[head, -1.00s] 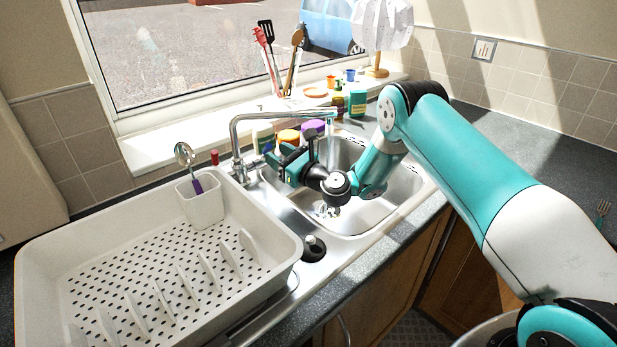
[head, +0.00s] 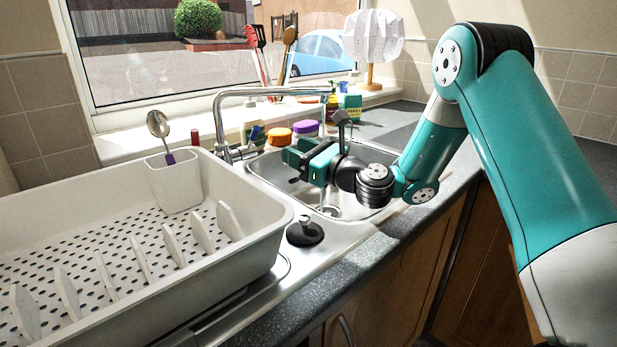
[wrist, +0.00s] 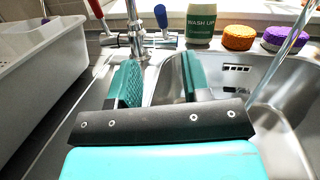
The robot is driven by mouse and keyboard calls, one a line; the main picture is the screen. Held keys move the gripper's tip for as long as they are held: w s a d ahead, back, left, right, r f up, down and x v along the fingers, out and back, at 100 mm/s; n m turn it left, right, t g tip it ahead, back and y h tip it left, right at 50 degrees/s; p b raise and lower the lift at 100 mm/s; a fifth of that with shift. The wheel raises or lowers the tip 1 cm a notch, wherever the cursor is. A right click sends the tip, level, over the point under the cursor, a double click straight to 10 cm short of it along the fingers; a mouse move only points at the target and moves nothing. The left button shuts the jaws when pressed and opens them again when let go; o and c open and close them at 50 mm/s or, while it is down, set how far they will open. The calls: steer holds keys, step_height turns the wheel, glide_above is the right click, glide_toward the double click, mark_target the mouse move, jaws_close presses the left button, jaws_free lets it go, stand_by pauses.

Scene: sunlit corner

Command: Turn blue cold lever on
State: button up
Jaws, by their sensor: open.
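The blue lever (wrist: 161,17) stands roughly upright on the right side of the chrome tap (wrist: 137,42) in the wrist view. It also shows in the head view (head: 255,133), left of my gripper. A red lever (wrist: 97,12) leans on the tap's left side. My gripper (wrist: 158,80) is open and empty, its two green fingers pointing toward the tap base. The blue lever lies beyond the fingertips, nearer the right finger, and looks untouched. In the head view my gripper (head: 304,155) hangs over the sink, to the right of the tap base.
A white dish rack (head: 240,260) stands on the left, with a cutlery cup (head: 175,188) and spoon. A wash-up bottle (wrist: 201,22), orange sponge (wrist: 238,37) and purple sponge (wrist: 283,38) line the back. What looks like running water (wrist: 285,42) slants into the sink (wrist: 285,125).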

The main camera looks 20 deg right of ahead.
steer(key=b+v, duration=0.2)
steer(key=shift+s+d, duration=0.15)
steer(key=shift+s, duration=0.1)
stand_by(0.4)
